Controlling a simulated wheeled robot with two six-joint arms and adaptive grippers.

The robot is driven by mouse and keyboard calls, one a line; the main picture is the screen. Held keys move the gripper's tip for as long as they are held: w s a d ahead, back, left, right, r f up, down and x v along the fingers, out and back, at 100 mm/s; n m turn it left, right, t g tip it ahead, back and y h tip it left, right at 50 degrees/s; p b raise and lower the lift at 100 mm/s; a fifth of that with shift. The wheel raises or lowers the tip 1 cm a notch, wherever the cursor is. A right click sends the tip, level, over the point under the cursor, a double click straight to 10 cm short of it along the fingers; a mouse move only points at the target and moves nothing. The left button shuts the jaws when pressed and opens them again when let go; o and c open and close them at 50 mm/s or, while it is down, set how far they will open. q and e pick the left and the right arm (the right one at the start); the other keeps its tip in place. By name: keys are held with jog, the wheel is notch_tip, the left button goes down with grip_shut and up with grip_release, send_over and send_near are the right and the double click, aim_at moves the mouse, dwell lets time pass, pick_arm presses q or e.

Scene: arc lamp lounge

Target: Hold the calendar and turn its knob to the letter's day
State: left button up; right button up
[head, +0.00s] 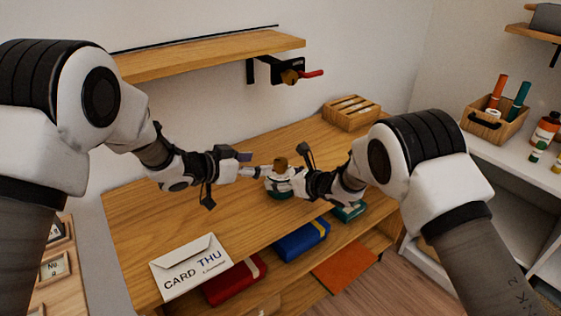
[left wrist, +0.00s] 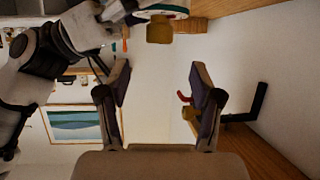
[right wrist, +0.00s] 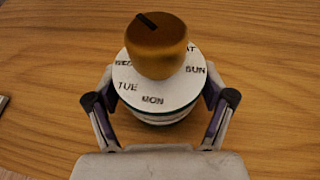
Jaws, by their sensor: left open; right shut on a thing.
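The calendar (right wrist: 165,103) stands upright on the wooden table. It has a white dial lettered with days and a brass knob (right wrist: 157,45) on top. The knob's dark mark points to the upper left in the right wrist view; the lettering behind the knob is hidden. My right gripper (right wrist: 163,112) is shut on the calendar's round body, one finger on each side. My left gripper (head: 247,164) is open and empty, just left of the knob (head: 281,163) in the head view. The letter (head: 190,266) reads CARD THU and lies at the table's front left.
A wooden shelf (head: 205,58) with a red-handled clamp (head: 300,75) hangs above the table (head: 140,215). A slatted wooden box (head: 351,113) stands at the back right. Red (head: 236,281) and blue (head: 301,241) items lie below the table's front edge.

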aim_at(278, 162)
pick_arm(q)
jog(key=x, duration=0.9)
jog(key=shift+w+d+f, duration=0.2)
jog(key=c, duration=1.2)
